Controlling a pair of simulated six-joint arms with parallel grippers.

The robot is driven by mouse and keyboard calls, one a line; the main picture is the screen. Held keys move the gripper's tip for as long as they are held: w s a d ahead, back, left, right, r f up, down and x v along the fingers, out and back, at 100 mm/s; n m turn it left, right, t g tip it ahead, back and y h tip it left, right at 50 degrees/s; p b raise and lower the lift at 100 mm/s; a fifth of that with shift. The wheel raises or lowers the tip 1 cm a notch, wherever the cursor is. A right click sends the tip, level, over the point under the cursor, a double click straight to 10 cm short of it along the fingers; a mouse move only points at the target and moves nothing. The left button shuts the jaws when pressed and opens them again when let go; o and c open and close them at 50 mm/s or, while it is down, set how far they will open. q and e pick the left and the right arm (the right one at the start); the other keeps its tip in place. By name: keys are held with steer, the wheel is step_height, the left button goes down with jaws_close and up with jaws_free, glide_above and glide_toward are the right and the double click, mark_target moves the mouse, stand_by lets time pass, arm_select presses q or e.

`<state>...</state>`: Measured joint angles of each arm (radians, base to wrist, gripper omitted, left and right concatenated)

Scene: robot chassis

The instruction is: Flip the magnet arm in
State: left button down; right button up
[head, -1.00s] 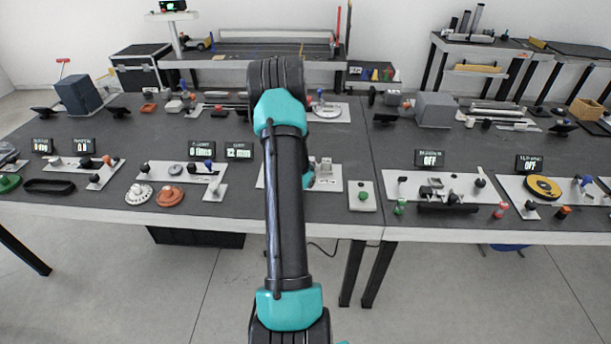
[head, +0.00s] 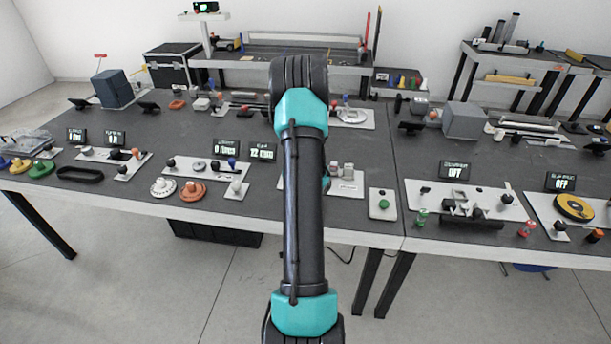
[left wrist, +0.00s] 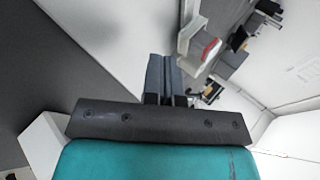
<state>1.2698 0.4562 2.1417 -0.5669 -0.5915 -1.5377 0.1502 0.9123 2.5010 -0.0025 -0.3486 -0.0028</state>
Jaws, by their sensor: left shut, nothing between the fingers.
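I cannot tell for sure which part on the benches is the magnet arm. Small apparatus plates stand along the front of the dark-topped bench (head: 330,225) in the head view. One plate (head: 345,183) with light blocks is partly hidden behind my arm, and a small plate with a green knob (head: 383,204) lies to its right. One of my arms rises through the middle of the head view, and no gripper shows there. In the left wrist view my left gripper (left wrist: 165,82) has its two dark fingers together, with nothing between them, pointing out into the room.
A second bench to the right carries a plate with a black clamp-like part (head: 470,210) and a yellow disc (head: 574,207). Grey boxes (head: 464,120) stand farther back. In the left wrist view a white shelf-like thing (left wrist: 192,38) lies beyond the fingers. Open floor lies before the benches.

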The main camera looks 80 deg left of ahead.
arm_select(q)
steer(key=v, duration=1.5)
steer(key=shift+d, duration=0.15)
